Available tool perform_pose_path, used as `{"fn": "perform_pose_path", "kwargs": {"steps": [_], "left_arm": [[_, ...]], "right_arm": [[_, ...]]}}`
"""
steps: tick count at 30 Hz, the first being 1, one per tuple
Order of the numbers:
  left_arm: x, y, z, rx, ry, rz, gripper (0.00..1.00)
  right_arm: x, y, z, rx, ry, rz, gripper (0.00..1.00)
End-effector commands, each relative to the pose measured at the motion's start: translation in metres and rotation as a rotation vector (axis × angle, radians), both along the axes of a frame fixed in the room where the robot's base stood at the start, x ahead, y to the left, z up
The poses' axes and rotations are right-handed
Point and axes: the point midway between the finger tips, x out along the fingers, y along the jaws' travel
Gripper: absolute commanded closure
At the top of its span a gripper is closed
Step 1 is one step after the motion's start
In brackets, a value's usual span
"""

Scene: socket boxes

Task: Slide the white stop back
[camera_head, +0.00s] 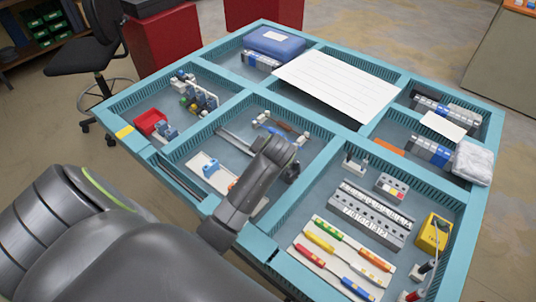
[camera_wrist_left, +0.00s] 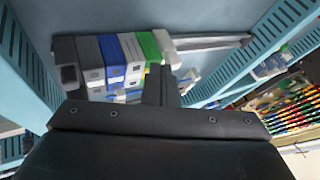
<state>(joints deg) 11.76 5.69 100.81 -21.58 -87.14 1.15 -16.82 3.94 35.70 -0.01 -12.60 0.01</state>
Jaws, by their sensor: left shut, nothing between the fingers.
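In the left wrist view, a white stop (camera_wrist_left: 163,42) stands at the right end of a row of terminal blocks, against a green block (camera_wrist_left: 148,46). The row sits on a grey rail (camera_wrist_left: 210,43) whose bare part runs on to the right. My left gripper (camera_wrist_left: 161,72) is shut and empty, its fingertips just in front of the stop and green block; I cannot tell whether they touch. In the head view, my left gripper (camera_head: 291,172) is low in the middle compartment, and my arm hides the block row. My right gripper is out of view.
Teal slotted walls (camera_head: 318,165) divide the table into compartments. A white tray (camera_head: 203,168) with a blue part lies left of my wrist. Screwdrivers (camera_head: 345,240) and a yellow box (camera_head: 433,232) fill the front-right compartment. A white sheet (camera_head: 340,85) lies behind.

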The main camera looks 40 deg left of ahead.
Motion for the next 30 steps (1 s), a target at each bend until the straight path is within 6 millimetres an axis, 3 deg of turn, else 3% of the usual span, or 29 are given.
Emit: {"fn": "perform_pose_path", "kwargs": {"steps": [11,21,30], "left_arm": [[0.001,0.002,0.0,0.001,0.0,0.0,1.0],[0.004,0.046,0.002,0.004,0.001,0.0,1.0],[0.004,0.05,-0.001,0.0,0.0,0.0,1.0]], "right_arm": [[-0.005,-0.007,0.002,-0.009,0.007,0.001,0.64],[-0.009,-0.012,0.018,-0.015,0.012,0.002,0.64],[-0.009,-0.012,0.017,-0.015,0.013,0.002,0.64]]}}
